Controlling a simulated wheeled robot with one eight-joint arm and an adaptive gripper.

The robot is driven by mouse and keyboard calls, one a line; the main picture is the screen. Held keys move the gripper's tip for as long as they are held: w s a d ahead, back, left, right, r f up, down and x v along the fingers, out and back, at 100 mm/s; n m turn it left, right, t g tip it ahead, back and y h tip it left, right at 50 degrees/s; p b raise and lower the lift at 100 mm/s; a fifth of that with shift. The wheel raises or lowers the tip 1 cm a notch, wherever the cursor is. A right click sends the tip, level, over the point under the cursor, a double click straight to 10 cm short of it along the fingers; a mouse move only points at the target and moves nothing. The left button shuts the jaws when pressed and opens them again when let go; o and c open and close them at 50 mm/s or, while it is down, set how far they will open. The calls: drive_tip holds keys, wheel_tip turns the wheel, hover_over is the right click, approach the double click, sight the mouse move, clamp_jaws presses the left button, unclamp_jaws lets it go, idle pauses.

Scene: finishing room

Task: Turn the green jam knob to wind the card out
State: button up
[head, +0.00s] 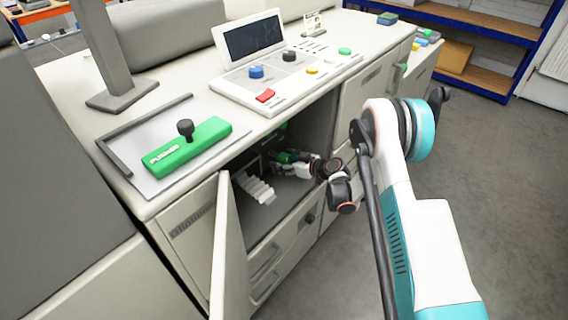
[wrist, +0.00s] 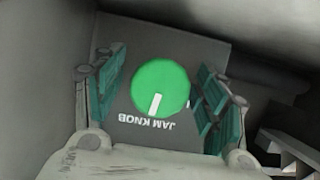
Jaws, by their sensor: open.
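The green jam knob (wrist: 160,88) is a round disc with a white pointer mark, on a dark plate lettered JAM KNOB, upside down in the wrist view. The pointer mark is at the knob's lower edge. My gripper (wrist: 158,92) is open, with a teal-padded finger on each side of the knob. I cannot tell whether the pads touch it. In the head view my gripper (head: 287,157) reaches inside the open cabinet bay, and a bit of green shows there. No card can be made out clearly.
The cabinet door (head: 230,255) stands open at the left of the bay. White stepped pieces (head: 256,187) lie on the bay floor. Above are a control panel (head: 290,75) and a green block with a black knob (head: 188,145). The grey floor at right is clear.

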drive_tip(key=c, duration=1)
drive_tip(key=m+g, duration=0.1)
drive_tip(key=m+y, duration=0.1)
drive_tip(key=m, duration=0.1)
drive_tip(key=shift+m+g+y, duration=0.3)
drive_tip(key=shift+g, duration=0.1)
drive_tip(key=shift+a+m+g+y, duration=0.1)
drive_tip(key=shift+m+g+y, duration=0.7)
drive_tip(key=shift+m, duration=1)
